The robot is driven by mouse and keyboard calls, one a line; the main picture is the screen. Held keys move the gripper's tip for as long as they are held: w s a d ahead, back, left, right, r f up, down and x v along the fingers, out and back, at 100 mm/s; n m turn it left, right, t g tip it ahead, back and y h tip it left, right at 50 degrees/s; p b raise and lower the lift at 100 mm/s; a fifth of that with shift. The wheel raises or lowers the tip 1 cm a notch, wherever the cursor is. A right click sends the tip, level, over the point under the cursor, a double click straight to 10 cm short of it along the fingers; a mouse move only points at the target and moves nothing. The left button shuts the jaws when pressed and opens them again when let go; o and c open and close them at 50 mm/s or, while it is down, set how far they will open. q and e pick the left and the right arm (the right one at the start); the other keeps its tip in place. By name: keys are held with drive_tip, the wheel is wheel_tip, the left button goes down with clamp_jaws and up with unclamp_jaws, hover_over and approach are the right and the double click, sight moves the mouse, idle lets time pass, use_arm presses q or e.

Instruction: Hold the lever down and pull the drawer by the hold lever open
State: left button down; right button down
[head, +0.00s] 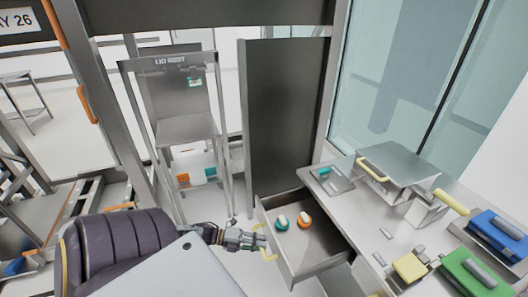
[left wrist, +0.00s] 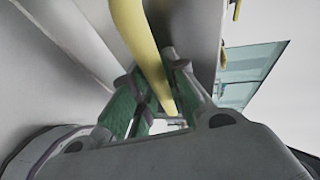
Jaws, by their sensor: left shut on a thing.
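My left gripper (head: 262,241) is at the front of the drawer (head: 322,266), shut on its yellow handle (head: 268,255). In the left wrist view the same yellow handle (left wrist: 140,45) runs down between the green-padded fingers of the left gripper (left wrist: 155,100). The drawer stands pulled out from the grey bench, with its inside showing. A small plate with a teal lever (head: 325,171) sits on the bench top above the drawer; I cannot tell whether this is the hold lever or whether it is pressed. My right gripper is not in view.
An orange-based knob (head: 304,222) and a teal-based knob (head: 282,222) lie in the drawer. The bench (head: 355,215) carries a grey box with a yellow handle (head: 398,165), and blue (head: 497,235) and green (head: 472,274) cases at right. A lid rest frame (head: 187,120) stands behind.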

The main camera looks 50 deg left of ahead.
use_arm(q)
drive_tip(key=shift+s, duration=0.15)
drive_tip(key=c, duration=1.4)
unclamp_jaws()
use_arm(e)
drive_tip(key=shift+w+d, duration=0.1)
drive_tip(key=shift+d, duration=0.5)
use_arm(q)
drive_tip(key=shift+s+a, duration=0.1)
drive_tip(key=shift+a, duration=0.05)
drive_tip(key=shift+v, duration=5.8)
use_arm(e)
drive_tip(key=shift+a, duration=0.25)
use_arm(q)
drive_tip(key=shift+r, duration=0.1)
